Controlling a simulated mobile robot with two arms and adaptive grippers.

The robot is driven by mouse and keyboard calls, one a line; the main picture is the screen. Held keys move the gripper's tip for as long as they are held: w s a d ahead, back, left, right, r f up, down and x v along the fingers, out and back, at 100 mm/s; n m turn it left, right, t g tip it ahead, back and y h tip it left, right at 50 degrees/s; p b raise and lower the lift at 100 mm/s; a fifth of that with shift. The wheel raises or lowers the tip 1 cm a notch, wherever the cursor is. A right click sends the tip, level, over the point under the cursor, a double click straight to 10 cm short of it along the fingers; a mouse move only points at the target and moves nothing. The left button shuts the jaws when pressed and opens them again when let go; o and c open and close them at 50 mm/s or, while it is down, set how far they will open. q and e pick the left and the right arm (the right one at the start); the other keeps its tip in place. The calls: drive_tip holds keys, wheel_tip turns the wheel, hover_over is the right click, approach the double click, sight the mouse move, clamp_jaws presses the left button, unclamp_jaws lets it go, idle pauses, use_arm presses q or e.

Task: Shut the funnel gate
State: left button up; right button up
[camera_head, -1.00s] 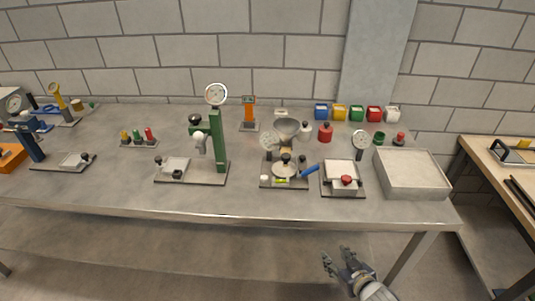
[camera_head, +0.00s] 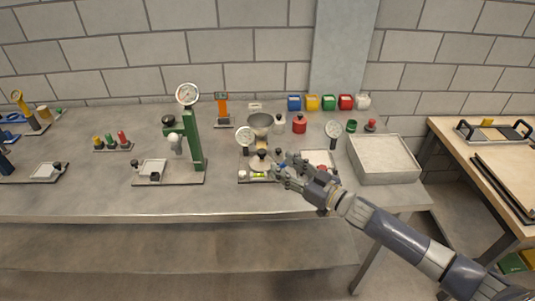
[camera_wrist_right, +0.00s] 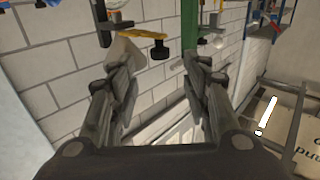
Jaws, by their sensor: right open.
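The funnel (camera_head: 261,121) is a grey metal cone on a stand over a small base plate (camera_head: 246,178), in the middle of the table in the head view. A dial gauge (camera_head: 244,136) stands beside it. The blue handle, low on the right of the funnel stand, is now mostly behind my right gripper (camera_head: 281,170). I cannot tell the gate's position. My right gripper is open, its fingers pointing left at the stand's right side; contact cannot be told. The right wrist view shows its two fingers (camera_wrist_right: 160,78) spread with nothing clearly between them. My left gripper is not in view.
A green column press (camera_head: 197,140) stands left of the funnel. A grey box (camera_head: 385,177) and another dial gauge (camera_head: 333,130) stand to the right. Small coloured bins (camera_head: 329,102) and a red canister (camera_head: 299,124) are behind. The table's front strip is clear.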

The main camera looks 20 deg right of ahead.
sight(265, 155)
drive_tip(key=p+x, duration=0.1)
drive_tip(key=x, duration=0.6)
drive_tip(key=shift+w+p, duration=0.1)
drive_tip(key=shift+p, duration=0.2)
drive_tip(key=shift+f, duration=0.1)
